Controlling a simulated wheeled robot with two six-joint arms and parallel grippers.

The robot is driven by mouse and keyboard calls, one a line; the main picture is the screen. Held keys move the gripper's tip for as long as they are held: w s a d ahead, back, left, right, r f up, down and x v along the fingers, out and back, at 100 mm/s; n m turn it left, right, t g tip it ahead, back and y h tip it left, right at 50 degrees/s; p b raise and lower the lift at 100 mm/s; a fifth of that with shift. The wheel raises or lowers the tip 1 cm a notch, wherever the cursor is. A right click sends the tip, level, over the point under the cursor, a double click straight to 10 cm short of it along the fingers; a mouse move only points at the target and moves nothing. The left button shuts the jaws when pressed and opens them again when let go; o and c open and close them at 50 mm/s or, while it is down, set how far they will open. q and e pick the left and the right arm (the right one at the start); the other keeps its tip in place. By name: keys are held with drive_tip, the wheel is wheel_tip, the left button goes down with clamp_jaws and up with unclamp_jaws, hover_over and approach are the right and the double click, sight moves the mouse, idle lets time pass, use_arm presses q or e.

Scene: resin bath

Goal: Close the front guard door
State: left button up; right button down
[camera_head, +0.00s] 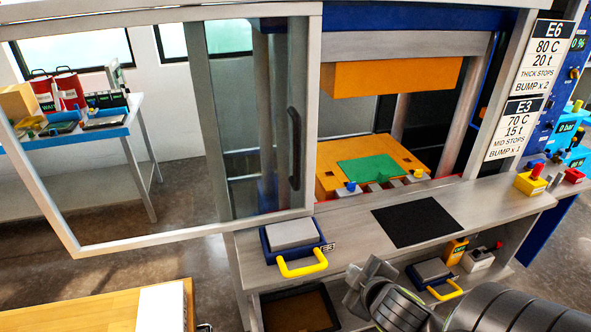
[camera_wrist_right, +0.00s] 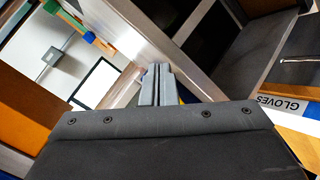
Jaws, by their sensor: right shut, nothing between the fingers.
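The front guard door is a clear panel in a grey frame (camera_head: 165,237), standing to the left of the press opening in the head view. Its black upright handle (camera_head: 294,148) is near the frame's right side. The press opening is uncovered, showing an orange upper block (camera_head: 395,75) and an orange lower block with a green sheet (camera_head: 368,170). My right gripper (camera_head: 354,290) is below and right of the handle, in front of the bench edge and apart from the door. Its fingers (camera_wrist_right: 157,84) are together and empty in the wrist view. My left gripper is out of view.
The grey bench (camera_head: 480,207) holds a black mat (camera_head: 415,222) and a yellow-handled mould (camera_head: 293,240). Another yellow-handled mould (camera_head: 432,271) is on the lower shelf. A wooden table (camera_head: 80,312) is at lower left. A "GLOVES" label (camera_wrist_right: 281,103) shows in the wrist view.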

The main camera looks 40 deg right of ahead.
drive_tip(key=w+a+r+n+t+y, duration=0.2)
drive_tip(key=w+r+n+t+y, duration=0.2)
drive_tip(key=r+n, duration=0.4)
drive_tip(key=w+a+r+n+t+y, duration=0.3)
drive_tip(key=w+r+n+t+y, duration=0.15)
drive_tip(key=r+n, duration=0.35)
drive_tip(key=w+d+r+m+p, duration=0.1)
drive_tip(key=w+d+p, duration=0.1)
drive_tip(key=w, duration=0.7)
drive_tip(key=shift+d+r+g+h, duration=0.15)
drive_tip(key=shift+d+g+h, duration=0.2)
drive_tip(key=shift+h, duration=0.1)
drive_tip(key=shift+w, duration=0.15)
